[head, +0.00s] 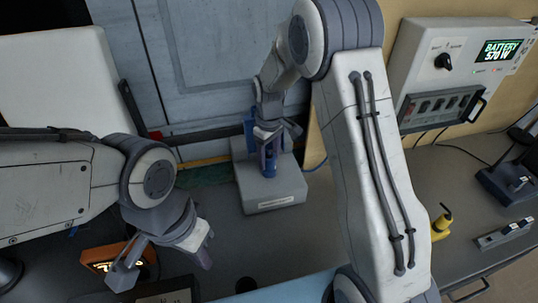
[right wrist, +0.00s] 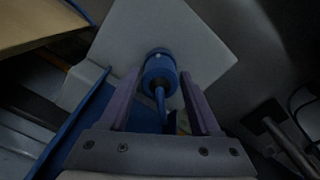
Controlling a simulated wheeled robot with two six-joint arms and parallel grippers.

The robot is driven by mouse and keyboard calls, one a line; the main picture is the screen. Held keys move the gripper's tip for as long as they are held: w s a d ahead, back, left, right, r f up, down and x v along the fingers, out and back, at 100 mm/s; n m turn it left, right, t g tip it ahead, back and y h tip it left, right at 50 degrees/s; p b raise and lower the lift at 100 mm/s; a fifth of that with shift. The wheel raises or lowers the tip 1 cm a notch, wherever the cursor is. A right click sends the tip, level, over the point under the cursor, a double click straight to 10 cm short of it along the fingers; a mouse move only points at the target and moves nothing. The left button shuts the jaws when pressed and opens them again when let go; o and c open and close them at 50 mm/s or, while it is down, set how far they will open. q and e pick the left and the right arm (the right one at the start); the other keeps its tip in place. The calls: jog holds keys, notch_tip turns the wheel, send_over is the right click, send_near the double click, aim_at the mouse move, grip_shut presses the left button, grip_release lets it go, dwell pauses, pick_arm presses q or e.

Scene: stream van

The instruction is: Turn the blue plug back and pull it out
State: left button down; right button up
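The blue plug (head: 270,164) stands in the top of a grey socket box (head: 275,195) with a small label. In the right wrist view the plug (right wrist: 160,72) shows round, end-on, with a blue cable (right wrist: 161,105) coming off it toward my gripper. My right gripper (head: 268,148) is above the box; its fingers (right wrist: 160,85) are apart, one on each side of the plug, with narrow gaps visible. Whether the tips reach the plug's depth is hard to tell. My left gripper (head: 166,267) is open and empty at the lower left, away from the box.
An orange device with a lit display (head: 103,259) is near my left gripper. A battery panel (head: 462,62) with a knob hangs at the right. A yellow item (head: 441,224) and a dark device (head: 506,184) stand on the right-hand bench. Bare surface lies in front of the box.

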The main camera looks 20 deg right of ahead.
grip_shut()
jog(key=c, duration=0.5)
grip_release()
grip_shut()
jog(key=shift+r+m+p, duration=0.1)
jog(key=shift+m+p, duration=0.25)
jog(key=shift+m, duration=1.35)
jog(key=shift+m+p, duration=0.5)
jog(key=shift+m, duration=1.1)
